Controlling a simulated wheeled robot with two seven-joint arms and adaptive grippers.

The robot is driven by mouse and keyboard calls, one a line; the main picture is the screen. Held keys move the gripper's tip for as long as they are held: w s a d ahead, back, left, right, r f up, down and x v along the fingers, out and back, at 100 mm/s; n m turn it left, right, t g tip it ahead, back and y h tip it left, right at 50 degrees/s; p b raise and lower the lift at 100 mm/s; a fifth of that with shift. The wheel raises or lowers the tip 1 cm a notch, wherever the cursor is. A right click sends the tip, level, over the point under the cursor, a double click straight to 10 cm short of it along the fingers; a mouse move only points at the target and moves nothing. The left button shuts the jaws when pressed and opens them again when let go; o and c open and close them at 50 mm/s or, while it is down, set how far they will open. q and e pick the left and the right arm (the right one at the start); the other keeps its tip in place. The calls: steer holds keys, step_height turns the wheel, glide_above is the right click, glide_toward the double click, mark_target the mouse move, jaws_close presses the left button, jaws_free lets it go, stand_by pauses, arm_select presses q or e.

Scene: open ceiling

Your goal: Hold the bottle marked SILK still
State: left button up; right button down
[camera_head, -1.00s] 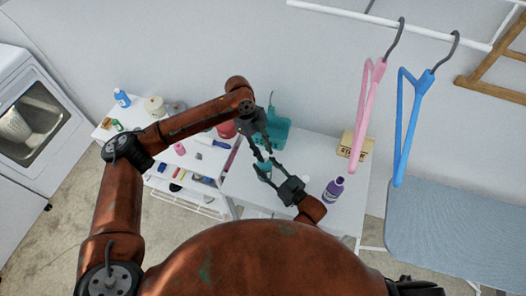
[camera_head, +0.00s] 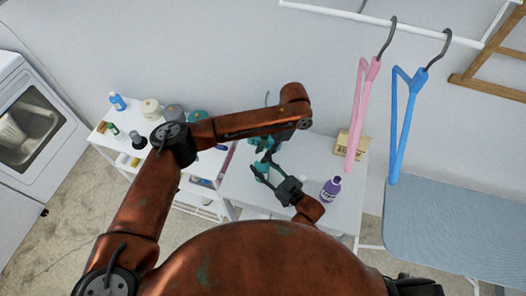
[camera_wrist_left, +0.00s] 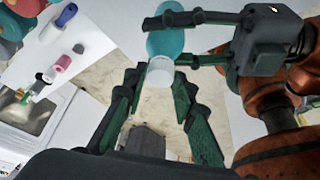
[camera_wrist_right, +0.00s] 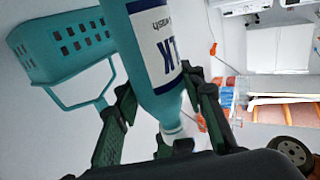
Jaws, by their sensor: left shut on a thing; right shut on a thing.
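The bottle marked SILK (camera_wrist_right: 160,55) is teal with a white label; part of the lettering shows large in the right wrist view. My right gripper (camera_head: 263,172) is shut on it; its dark green fingers flank the bottle (camera_wrist_left: 168,42) in the left wrist view. The bottle's white cap (camera_wrist_left: 160,73) lies between the fingertips of my left gripper (camera_wrist_left: 155,80), which is shut on it. In the head view the bottle is small and mostly hidden by the grippers.
A teal basket (camera_wrist_right: 65,45) stands behind the bottle. A purple bottle (camera_head: 331,188) stands on the white table (camera_head: 310,160), with a box (camera_head: 349,146) behind it. Pink (camera_head: 361,110) and blue (camera_head: 404,120) hangers hang at right. Shelves with small items are at left.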

arm_select(q)
steer(key=o, duration=0.7)
steer(key=shift+o, duration=0.2)
steer(key=shift+r, duration=2.3)
steer(key=shift+c, duration=0.4)
